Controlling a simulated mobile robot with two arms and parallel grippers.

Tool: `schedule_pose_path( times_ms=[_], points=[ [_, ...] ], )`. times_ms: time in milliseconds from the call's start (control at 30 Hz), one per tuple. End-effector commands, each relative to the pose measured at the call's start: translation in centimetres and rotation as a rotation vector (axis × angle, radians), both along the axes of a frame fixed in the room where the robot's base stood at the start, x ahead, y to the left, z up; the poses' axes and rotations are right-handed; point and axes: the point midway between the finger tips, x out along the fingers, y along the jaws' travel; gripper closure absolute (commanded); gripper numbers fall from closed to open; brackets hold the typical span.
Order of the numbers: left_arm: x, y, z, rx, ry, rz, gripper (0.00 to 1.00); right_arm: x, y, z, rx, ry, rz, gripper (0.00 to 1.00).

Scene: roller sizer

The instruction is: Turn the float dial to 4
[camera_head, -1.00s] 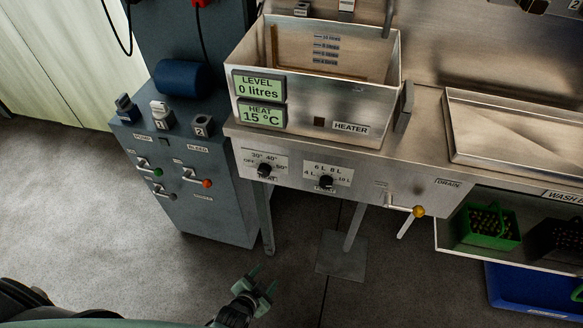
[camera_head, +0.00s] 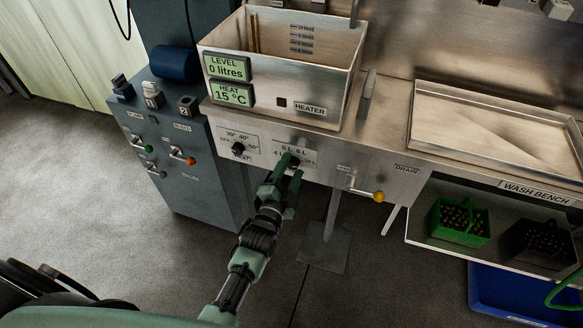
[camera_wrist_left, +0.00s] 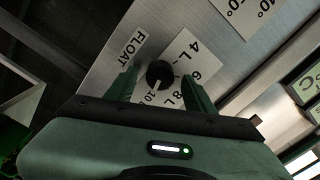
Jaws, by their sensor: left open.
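The float dial (camera_wrist_left: 158,73) is a round black knob on a pale scale plate marked 4 L, 6, 8 L and 10 L, beside a FLOAT label (camera_wrist_left: 125,48). A pale mark on the knob seems to point toward the 10. My left gripper (camera_wrist_left: 160,80) is open, with one green finger on each side of the knob; I cannot tell whether they touch it. In the head view my left gripper (camera_head: 288,170) reaches up to the panel and largely hides the dial. My right gripper is not in view.
The heat dial (camera_head: 238,149) sits left of the float dial. The drain lever with a yellow knob (camera_head: 378,196) sticks out to the right. The tank (camera_head: 330,85) above reads 0 litres and 15 °C. Open floor lies below the panel.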

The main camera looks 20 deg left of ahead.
Motion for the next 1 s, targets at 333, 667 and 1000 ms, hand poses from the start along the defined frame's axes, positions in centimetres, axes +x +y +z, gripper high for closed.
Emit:
schedule_pose_path(
  times_ms=[333,667,1000],
  points=[
    [0.55,-0.01,-0.04,-0.002,0.001,0.000,0.47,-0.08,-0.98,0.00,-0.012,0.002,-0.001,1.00],
    [0.52,-0.02,-0.04,-0.003,0.001,0.000,1.00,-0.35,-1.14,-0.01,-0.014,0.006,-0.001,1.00],
    [0.52,-0.02,0.04,-0.102,0.006,0.000,1.00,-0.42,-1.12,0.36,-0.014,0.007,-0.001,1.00]
  ],
)
